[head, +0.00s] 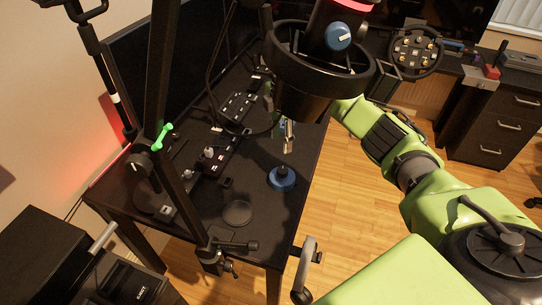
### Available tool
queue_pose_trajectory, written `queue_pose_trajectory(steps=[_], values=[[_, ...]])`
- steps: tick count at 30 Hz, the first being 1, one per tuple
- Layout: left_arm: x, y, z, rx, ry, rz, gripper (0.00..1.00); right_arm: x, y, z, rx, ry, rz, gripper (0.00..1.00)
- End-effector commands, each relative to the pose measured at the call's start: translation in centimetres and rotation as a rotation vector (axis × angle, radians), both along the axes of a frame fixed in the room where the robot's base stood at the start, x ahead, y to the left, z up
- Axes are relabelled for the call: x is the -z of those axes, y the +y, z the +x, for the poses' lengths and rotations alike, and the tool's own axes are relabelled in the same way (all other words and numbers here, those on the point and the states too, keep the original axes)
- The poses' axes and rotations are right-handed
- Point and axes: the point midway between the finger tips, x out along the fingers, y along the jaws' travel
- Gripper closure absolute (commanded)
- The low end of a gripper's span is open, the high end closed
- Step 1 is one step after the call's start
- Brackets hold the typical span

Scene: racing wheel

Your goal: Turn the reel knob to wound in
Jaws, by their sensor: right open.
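A round black knob (137,165) with a white mark is on the dark upright pole at the left; it may be the reel knob, but I cannot be sure. A bright green piece (163,137) sits just above and right of it. My right gripper (288,138) hangs over the black desk (295,215), to the right of the pole and well apart from the knob. It is open, and I see nothing between its fingers. Its wrist hides part of the desk's far side. My left gripper is not in view.
A blue-based knob (282,179) stands on the desk below my right gripper. Black button boxes (238,105) lie along the desk's left side. The pole and its clamp (212,258) stand at the near edge. A racing wheel (414,50) is at the back right.

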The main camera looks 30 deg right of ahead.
Motion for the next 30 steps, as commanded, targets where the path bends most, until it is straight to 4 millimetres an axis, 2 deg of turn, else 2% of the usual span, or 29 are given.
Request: queue_pose_trajectory(steps=[2, 4, 8, 12, 14, 17, 21, 24, 30], values=[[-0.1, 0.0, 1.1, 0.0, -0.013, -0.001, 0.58, 0.0, -0.3, 0.0, -0.001, 0.002, 0.0, 0.57], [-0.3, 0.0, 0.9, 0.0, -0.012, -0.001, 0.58, 0.5, -0.3, 0.0, -0.002, 0.004, 0.001, 0.57], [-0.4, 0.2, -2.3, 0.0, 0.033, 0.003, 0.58, 2.6, -0.3, -0.1, 0.0, 0.005, 0.001, 0.57], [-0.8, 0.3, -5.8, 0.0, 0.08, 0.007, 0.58, 5.6, -0.2, -0.2, -0.001, 0.005, 0.001, 0.57], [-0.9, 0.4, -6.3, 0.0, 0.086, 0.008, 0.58, 6.9, -0.2, -0.2, -0.001, 0.005, 0.002, 0.57], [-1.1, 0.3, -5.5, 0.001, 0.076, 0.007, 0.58, 9.0, -0.2, -0.2, 0.001, 0.004, 0.001, 0.57], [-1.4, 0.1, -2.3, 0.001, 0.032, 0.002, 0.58, 11.4, -0.2, -0.2, 0.0, 0.003, 0.001, 0.57], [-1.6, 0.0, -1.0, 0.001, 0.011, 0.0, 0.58, 12.5, -0.2, -0.1, 0.0, 0.002, 0.002, 0.57], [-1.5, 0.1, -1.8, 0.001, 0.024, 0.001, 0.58, 13.5, -0.2, -0.1, -0.001, 0.0, 0.001, 0.57]])
